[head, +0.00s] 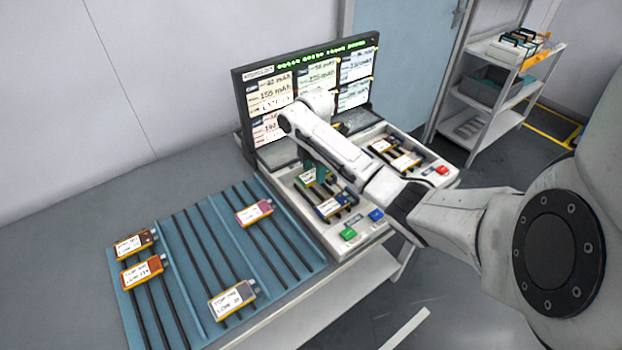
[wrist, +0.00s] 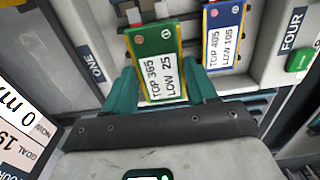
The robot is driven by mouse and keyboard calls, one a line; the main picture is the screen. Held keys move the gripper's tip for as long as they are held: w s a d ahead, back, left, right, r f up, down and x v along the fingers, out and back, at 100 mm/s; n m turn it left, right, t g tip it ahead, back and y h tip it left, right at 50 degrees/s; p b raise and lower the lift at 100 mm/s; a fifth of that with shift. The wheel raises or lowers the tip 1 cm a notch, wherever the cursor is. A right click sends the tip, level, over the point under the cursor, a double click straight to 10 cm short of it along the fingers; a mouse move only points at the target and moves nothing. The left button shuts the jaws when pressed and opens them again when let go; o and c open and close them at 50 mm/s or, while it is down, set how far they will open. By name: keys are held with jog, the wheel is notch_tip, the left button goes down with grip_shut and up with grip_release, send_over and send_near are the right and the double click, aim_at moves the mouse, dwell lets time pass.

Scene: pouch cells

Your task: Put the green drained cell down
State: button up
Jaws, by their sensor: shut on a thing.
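The green cell (wrist: 158,58) has a white label reading "TOP 365" and "LOW 25". My gripper (wrist: 162,88) is shut on it, with one teal finger at each side. In the wrist view its far end is close to a contact clip (wrist: 135,16) at the bay marked ONE; I cannot tell if it touches. In the head view the green cell (head: 307,179) is at the left part of the tester (head: 290,190), partly hidden by my gripper (head: 319,172). I cannot tell if it rests on the bay rails.
A blue cell (wrist: 224,36) lies in the neighbouring bay. More cells (head: 404,161) sit in the tester's right part. A blue rack (head: 182,262) at left holds several cells on black rails, with free room between. A screen (head: 240,90) stands behind; green (head: 348,233) and red buttons (head: 442,170) are at the front.

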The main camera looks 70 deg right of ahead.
aim_at(311, 171)
jog(key=shift+w+d+f, duration=0.25)
jog(key=shift+w+f, duration=0.1)
jog(key=shift+f, duration=0.25)
jog(key=shift+w+d+f, duration=0.25)
jog(key=shift+w+f, duration=0.1)
jog(key=shift+f, duration=0.2)
jog(key=shift+f+p, duration=0.3)
jog(key=shift+f, duration=1.1)
jog(key=shift+f, duration=0.1)
jog(key=o, duration=1)
notch_tip(311, 171, up, 12)
jog(key=shift+r+b, duration=0.15)
jog(key=shift+b, duration=0.5)
jog(key=shift+a, duration=0.1)
